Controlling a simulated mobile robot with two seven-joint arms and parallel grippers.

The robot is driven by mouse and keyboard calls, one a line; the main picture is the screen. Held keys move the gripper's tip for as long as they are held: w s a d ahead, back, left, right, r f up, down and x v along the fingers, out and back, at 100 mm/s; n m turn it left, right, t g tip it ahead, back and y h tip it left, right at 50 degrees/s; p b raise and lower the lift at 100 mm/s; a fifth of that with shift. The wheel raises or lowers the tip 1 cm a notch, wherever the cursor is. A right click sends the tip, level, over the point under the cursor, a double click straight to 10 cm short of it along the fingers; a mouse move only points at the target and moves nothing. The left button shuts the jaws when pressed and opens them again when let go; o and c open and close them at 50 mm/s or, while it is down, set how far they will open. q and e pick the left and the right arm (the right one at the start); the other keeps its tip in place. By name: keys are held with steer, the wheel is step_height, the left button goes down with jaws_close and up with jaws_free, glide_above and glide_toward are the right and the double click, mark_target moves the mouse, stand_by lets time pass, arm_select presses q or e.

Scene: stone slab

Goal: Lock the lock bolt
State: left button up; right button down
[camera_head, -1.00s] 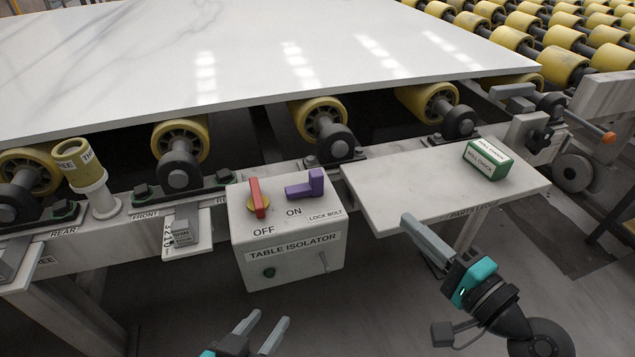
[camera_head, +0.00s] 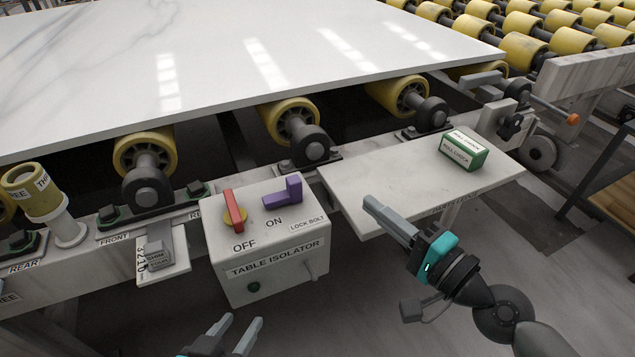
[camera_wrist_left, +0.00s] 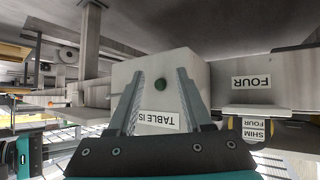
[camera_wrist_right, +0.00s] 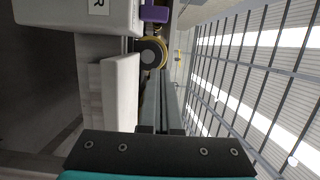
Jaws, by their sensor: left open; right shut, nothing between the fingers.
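The lock bolt (camera_head: 284,194) is a purple L-shaped handle on top of the white table isolator box (camera_head: 265,267), beside the "LOCK BOLT" label. A red handle on a yellow base (camera_head: 234,211) stands to its left, by the words OFF and ON. My left gripper (camera_head: 240,330) is open and empty, low in front of the box. The box front shows between its fingers in the left wrist view (camera_wrist_left: 160,110). My right gripper (camera_head: 371,205) is shut and empty, near the front edge of the side shelf, right of the box. The purple bolt is partly visible in the right wrist view (camera_wrist_right: 154,13).
A white side shelf (camera_head: 350,187) right of the box carries a green block (camera_head: 463,150) marked "ROLL CHECK". A marble slab (camera_head: 230,60) lies over yellow rollers behind. A shim block (camera_head: 158,256) and a yellow-capped post (camera_head: 30,185) are at left.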

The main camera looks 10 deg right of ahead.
mark_target(282, 193)
steer(key=shift+p+x, duration=0.4)
steer(key=shift+x, duration=0.45)
steer(key=shift+p+x, duration=0.3)
steer(key=shift+x, duration=0.45)
steer(key=p+x, duration=0.1)
steer(key=x, duration=0.5)
steer(key=shift+s+r, duration=0.1)
arm_select(q)
steer(key=s+a+g+y, duration=0.3)
steer(key=s+a+g, duration=0.2)
steer(key=a, duration=0.1)
steer(key=shift+s+a+r+n+p, duration=0.15)
steer(key=shift+a+n+p, duration=0.15)
steer(key=shift+n+p, duration=0.1)
arm_select(e)
steer(key=shift+s+a, duration=0.25)
steer(key=shift+a, duration=0.75)
steer(key=shift+s+a, duration=0.3)
steer(key=shift+a, duration=0.65)
steer(key=shift+a, duration=0.1)
